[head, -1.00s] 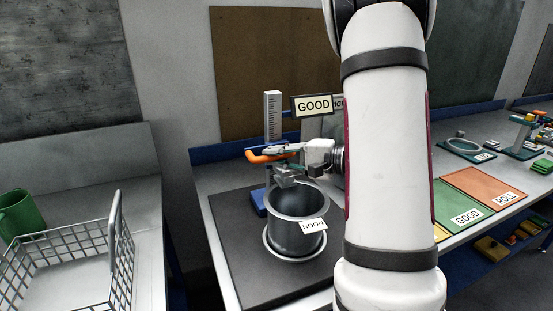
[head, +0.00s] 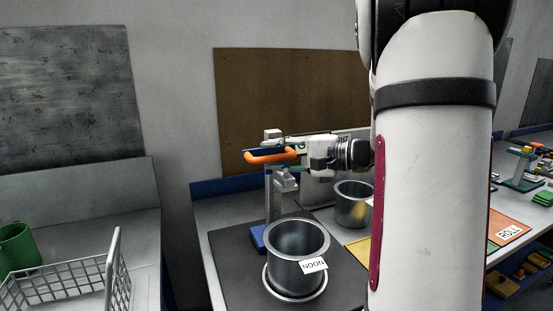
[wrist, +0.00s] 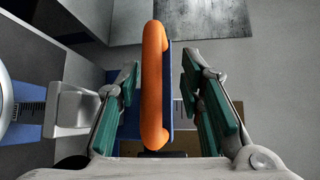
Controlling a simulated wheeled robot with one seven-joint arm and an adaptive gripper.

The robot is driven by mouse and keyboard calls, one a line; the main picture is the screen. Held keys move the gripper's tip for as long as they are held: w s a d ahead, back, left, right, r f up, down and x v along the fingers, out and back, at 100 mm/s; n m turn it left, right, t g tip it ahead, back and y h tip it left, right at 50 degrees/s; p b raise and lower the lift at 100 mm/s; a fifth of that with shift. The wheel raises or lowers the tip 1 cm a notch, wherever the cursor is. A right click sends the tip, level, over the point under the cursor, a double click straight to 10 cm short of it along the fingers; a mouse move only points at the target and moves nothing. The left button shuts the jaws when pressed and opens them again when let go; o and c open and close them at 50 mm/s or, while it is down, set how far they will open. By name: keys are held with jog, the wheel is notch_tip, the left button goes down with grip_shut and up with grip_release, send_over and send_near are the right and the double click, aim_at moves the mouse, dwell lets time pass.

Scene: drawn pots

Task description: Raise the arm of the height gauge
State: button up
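The height gauge has a blue base (head: 258,238), an upright grey scale column (head: 273,205) and an arm with an orange handle (head: 271,157). The arm stands near the top of the column, well above the pot. In the wrist view the orange handle (wrist: 154,90) lies between the green-padded fingers of my gripper (wrist: 170,95). The left finger is close beside the handle; contact is unclear. A gap shows at the right finger, so my gripper is open around it. A metal pot labelled NOON (head: 297,245) stands under the gauge arm, its mouth open and clear.
A second metal pot (head: 352,207) stands behind, right of the gauge. A dark mat (head: 240,280) lies under the NOON pot. A wire basket (head: 60,285) and green mug (head: 18,245) are on the left bench. My arm hides much of the right side.

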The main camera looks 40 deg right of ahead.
jog(key=shift+s+f, duration=0.1)
jog(key=shift+s+d, duration=0.2)
jog(key=v, duration=1.1)
jog(key=shift+s+d, duration=0.1)
jog(key=shift+s, duration=0.05)
